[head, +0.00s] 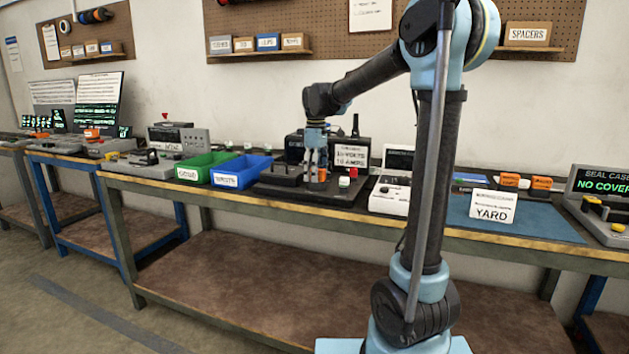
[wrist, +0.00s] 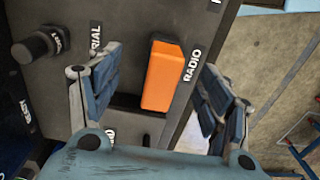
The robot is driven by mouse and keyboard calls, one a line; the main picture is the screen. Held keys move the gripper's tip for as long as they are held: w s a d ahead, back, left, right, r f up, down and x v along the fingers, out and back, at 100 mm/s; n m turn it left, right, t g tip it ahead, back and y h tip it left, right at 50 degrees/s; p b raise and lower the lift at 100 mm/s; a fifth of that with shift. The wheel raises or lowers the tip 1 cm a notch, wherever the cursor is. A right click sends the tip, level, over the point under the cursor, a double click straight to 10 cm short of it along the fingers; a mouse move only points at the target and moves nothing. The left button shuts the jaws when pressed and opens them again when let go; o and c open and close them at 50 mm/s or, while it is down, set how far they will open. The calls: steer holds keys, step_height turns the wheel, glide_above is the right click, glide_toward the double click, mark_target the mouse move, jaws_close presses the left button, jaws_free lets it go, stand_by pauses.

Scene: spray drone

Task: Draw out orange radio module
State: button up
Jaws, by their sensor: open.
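The orange radio module (wrist: 163,75) is in the wrist view, an upright block in a dark panel beside a label reading RADIO. A dark slot shows below its lower left. My gripper (wrist: 160,85) is open, with one finger on each side of the module and a visible gap to both. In the head view my gripper (head: 315,165) points down over a dark unit on the bench, and a small orange patch (head: 322,175) shows beside its fingers. Whether the fingertips reach down to the module's sides cannot be told.
A dark knob (wrist: 38,46) stands on the panel left of my gripper. A green bin (head: 205,168) and a blue bin (head: 242,171) stand left of the unit. A sign reading YARD (head: 492,208) stands on a blue mat (head: 545,222) at the right.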

stand_by(0.4)
jaws_close()
steer(key=shift+r, duration=0.15)
steer(key=shift+r, duration=2.85)
